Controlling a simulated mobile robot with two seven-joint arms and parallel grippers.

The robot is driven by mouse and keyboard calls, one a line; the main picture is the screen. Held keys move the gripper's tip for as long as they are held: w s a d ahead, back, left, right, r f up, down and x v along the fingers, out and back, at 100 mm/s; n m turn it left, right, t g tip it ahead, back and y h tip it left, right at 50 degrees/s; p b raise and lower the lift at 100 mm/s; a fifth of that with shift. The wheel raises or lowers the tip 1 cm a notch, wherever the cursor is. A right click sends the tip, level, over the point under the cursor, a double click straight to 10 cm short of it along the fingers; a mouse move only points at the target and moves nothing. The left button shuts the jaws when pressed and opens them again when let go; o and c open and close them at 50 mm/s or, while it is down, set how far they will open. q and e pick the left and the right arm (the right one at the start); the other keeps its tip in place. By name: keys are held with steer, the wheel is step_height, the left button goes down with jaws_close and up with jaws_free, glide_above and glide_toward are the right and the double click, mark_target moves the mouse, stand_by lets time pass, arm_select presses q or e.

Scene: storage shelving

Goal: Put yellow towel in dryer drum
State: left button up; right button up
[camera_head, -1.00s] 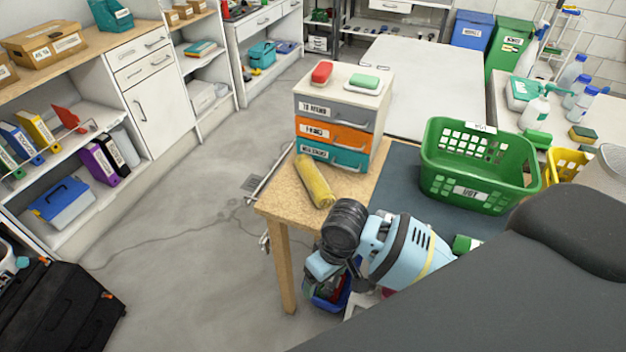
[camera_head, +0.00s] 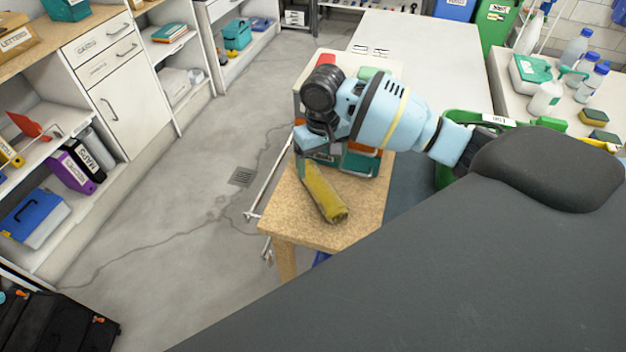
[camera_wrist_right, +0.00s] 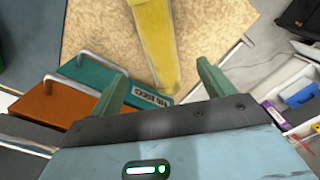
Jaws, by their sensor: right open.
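A rolled yellow towel (camera_head: 327,195) lies on the bare wooden end of the table (camera_head: 300,222) in the head view. My right gripper (camera_head: 303,160) is over the far end of the towel, in front of the drawer box, and its tips are partly hidden there. In the right wrist view the towel (camera_wrist_right: 157,45) runs up from between the two green fingers (camera_wrist_right: 165,85), which stand apart on either side of its line. The right gripper is open; whether it touches the towel cannot be told. No dryer drum and no left gripper are in view.
The drawer box with orange and teal drawers (camera_head: 362,162) stands right behind my gripper; its handles (camera_wrist_right: 72,90) stick out. A green basket (camera_head: 446,172) is partly hidden by my arm. Shelving (camera_head: 130,100) lines the left beyond open floor.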

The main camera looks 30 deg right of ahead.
mark_target(320, 183)
steer(key=shift+s+f, duration=0.25)
steer(key=shift+f, duration=1.1)
steer(key=f, duration=0.5)
steer(key=shift+a+b, duration=0.2)
steer(key=shift+b, duration=0.15)
steer(key=c, duration=1.2)
arm_select(q)
steer(key=shift+s+d+f, duration=0.1)
steer(key=shift+s+f, duration=0.35)
steer(key=shift+s, duration=0.1)
arm_select(e)
steer(key=shift+r, duration=0.15)
